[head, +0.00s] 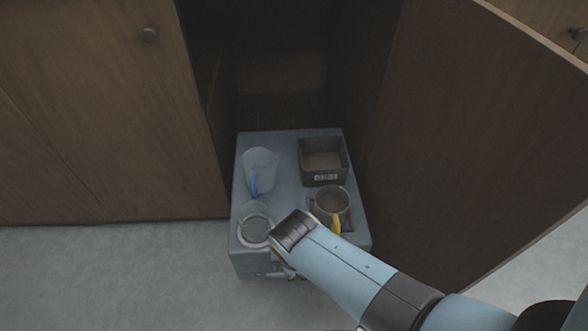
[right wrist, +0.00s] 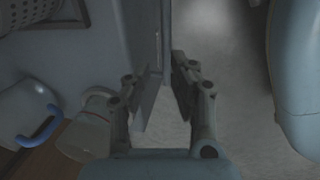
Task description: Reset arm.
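My right arm reaches in from the lower right in the head view. Its gripper is mostly hidden below the wrist, by the front edge of a grey drawer-like unit (head: 290,190) in an open cabinet. In the right wrist view my right gripper (right wrist: 166,100) has its two fingers apart, with a gap between them. The unit's front edge (right wrist: 157,50) lies close to the fingers; I cannot tell whether they touch it. Nothing is clearly held. My left gripper is in neither view.
On the unit stand a clear jug with blue handle (head: 259,168), a clear round vessel (head: 254,226), a dark square bin (head: 322,168) and a grey mug with yellow handle (head: 333,203). The open cabinet door (head: 470,130) stands at right. Floor at left (head: 110,275) is clear.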

